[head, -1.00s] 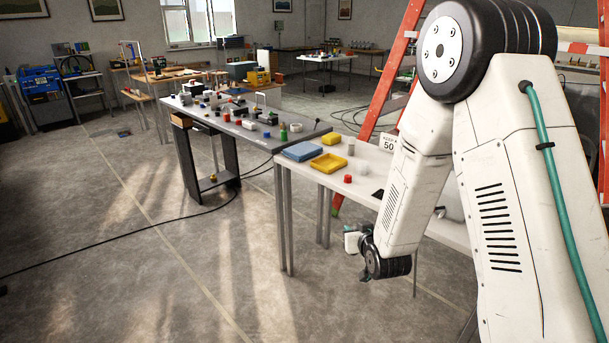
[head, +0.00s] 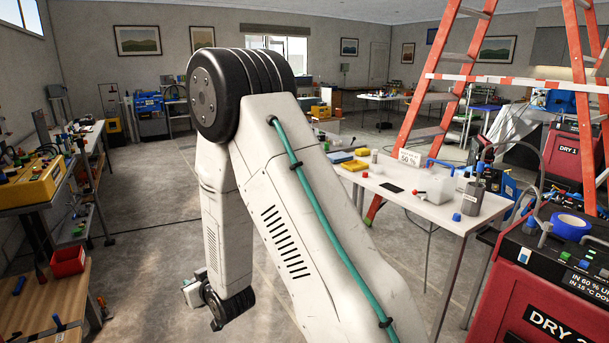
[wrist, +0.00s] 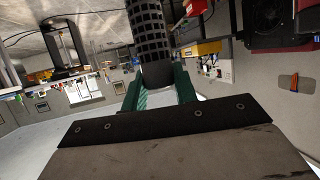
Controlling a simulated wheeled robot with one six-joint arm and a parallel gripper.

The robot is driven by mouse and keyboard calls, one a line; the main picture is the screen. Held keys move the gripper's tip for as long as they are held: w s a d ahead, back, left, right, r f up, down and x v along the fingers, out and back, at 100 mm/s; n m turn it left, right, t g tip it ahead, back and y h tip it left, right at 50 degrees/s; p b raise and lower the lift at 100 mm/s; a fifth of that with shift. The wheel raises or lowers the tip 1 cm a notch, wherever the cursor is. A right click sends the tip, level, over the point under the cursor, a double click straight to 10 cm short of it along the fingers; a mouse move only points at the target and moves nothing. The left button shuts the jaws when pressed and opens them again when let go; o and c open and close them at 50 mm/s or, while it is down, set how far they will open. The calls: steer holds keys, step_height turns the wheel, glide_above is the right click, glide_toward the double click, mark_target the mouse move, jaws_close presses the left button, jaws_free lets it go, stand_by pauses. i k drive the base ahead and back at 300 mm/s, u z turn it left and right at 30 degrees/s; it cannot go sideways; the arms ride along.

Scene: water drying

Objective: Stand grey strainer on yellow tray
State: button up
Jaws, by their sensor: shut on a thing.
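The grey strainer (wrist: 148,35) is a dark, grid-patterned cylinder in the wrist view. My gripper (wrist: 158,88) is shut on it, with a green finger on each side, and the strainer sticks out past the fingertips. In the head view my arm hangs low over open floor, and the strainer cannot be made out there. The yellow tray (head: 354,165) lies on the white table, well beyond my gripper and to its right in the head view. It looks small, and its inside is hard to see.
The white table (head: 425,205) also bears a blue tray (head: 341,157), a yellow block (head: 361,151) and a white container (head: 440,188). An orange ladder (head: 440,100) stands behind it. Red dryers (head: 540,295) are at right, a wooden bench (head: 45,305) at left. Floor between is clear.

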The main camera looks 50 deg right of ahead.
mark_target(355, 166)
steer(key=u, duration=0.2)
steer(key=i, duration=0.75)
steer(key=z, duration=0.4)
steer(key=i, duration=1.15)
steer(key=z, duration=1.55)
steer(key=i, duration=0.65)
steer(key=z, duration=0.7)
